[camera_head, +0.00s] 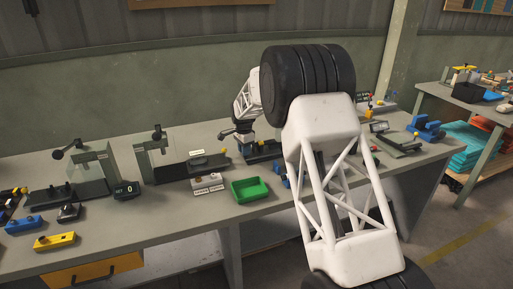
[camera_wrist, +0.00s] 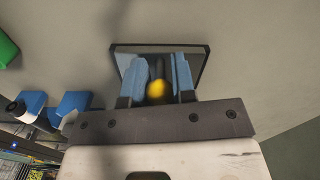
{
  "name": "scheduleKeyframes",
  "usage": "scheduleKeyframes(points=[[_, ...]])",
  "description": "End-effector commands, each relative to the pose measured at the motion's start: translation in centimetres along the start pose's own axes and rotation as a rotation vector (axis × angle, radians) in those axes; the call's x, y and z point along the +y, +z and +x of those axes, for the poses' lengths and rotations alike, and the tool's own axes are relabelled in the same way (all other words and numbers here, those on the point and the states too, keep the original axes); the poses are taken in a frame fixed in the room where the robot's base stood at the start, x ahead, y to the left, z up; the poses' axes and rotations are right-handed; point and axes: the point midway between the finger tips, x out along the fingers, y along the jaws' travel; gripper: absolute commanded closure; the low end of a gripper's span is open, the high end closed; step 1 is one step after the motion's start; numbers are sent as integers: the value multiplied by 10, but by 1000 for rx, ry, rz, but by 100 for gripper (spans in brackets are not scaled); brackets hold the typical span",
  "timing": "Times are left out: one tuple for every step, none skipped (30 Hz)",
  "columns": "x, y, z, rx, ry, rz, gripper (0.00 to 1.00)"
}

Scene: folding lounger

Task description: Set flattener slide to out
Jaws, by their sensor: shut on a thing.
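My gripper (camera_wrist: 157,72) has two blue fingers, one on each side of a round yellow knob (camera_wrist: 156,91). It is shut on this knob, which looks like the handle of the flattener slide. Around and beyond the fingers is a dark-rimmed plate (camera_wrist: 204,48) with a grey face. In the head view my gripper (camera_head: 242,136) is low over the bench at a dark fixture (camera_head: 264,152). The knob is hidden there, and the slide's position cannot be told.
A green tray (camera_head: 250,190) lies in front of the fixture on the bench (camera_head: 180,218). Clear-panelled stations (camera_head: 92,170) stand to the left, with a yellow block (camera_head: 54,241) near the front edge. Blue parts (camera_head: 427,127) lie to the right. My arm hides part of the bench.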

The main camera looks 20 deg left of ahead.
Motion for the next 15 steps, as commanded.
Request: scheduleKeyframes(points=[[-2, 10, -1, 0, -1, -2, 100], [-3, 14, -1, 0, -2, -1, 100], [-4, 18, -1, 0, -1, -1, 100], [-4, 20, -1, 0, -1, 0, 100], [-4, 21, 0, 0, -1, 0, 100], [-5, 23, 0, 0, -1, 0, 100], [-5, 23, 0, 0, -1, 0, 100], [-5, 24, 0, 0, -1, 0, 100], [-5, 24, 0, 0, -1, 0, 100], [-5, 24, 0, 0, -1, 0, 100], [-5, 24, 0, 0, -1, 0, 100], [-5, 24, 0, 0, -1, -1, 100], [-5, 25, 0, -1, -1, -1, 100], [-5, 25, 0, -1, 0, -1, 100], [-5, 25, 0, -1, -1, -1, 72]])
